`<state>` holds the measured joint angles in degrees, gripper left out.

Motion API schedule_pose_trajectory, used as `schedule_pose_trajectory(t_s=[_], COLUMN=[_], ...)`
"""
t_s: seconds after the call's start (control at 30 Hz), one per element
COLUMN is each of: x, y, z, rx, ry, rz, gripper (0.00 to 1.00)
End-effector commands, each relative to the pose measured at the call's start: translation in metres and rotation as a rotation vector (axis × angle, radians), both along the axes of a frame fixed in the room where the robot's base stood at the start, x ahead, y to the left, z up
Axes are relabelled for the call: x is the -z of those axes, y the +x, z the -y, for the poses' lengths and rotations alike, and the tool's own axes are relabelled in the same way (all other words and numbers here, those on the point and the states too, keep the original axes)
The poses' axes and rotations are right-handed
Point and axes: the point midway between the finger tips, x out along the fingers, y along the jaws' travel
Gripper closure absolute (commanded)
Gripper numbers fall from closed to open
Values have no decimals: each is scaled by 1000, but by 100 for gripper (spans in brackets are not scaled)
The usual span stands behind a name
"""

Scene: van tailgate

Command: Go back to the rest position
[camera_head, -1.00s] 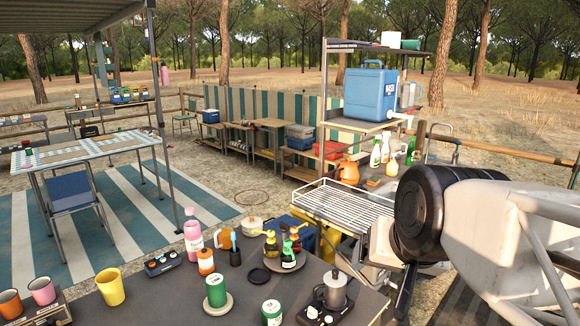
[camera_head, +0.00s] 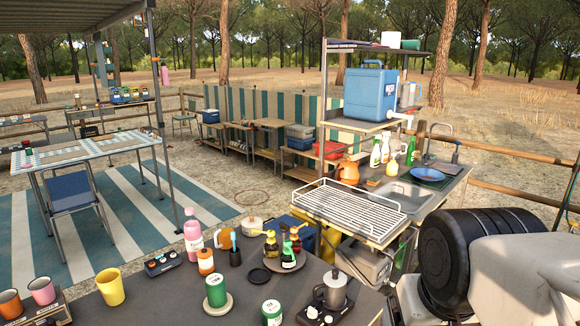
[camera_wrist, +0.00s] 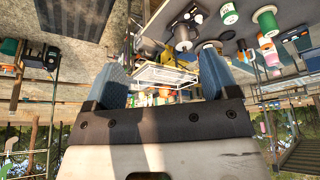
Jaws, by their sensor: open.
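My gripper (camera_wrist: 161,75) shows in the wrist view with its two blue-grey fingers wide apart and nothing between them. The wrist view is upside down, with the table and its objects at the top and trees at the bottom. In the head view my arm fills the lower right corner, and the fingers are out of sight there. The arm is right of the dark table (camera_head: 180,300) and in front of the sink counter.
The dark table holds a yellow cup (camera_head: 110,287), a pink bottle (camera_head: 193,235), a green-and-white can (camera_head: 216,290) and a moka pot (camera_head: 334,290). Behind stand a white wire rack (camera_head: 345,205), a sink (camera_head: 408,195), a blue plate (camera_head: 427,174) and a blue water jug (camera_head: 371,93).

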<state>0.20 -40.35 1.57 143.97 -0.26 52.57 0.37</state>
Motion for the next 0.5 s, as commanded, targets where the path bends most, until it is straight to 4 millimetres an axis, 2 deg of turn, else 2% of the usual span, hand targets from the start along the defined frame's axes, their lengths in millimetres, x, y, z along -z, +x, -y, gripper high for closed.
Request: schedule_pose_trajectory(t_s=[0.3,0.5], x=[44,56], y=[6,6], z=[2,2], rx=[10,13], ry=[-2,-1], rz=[-123,-157], gripper=[20,20])
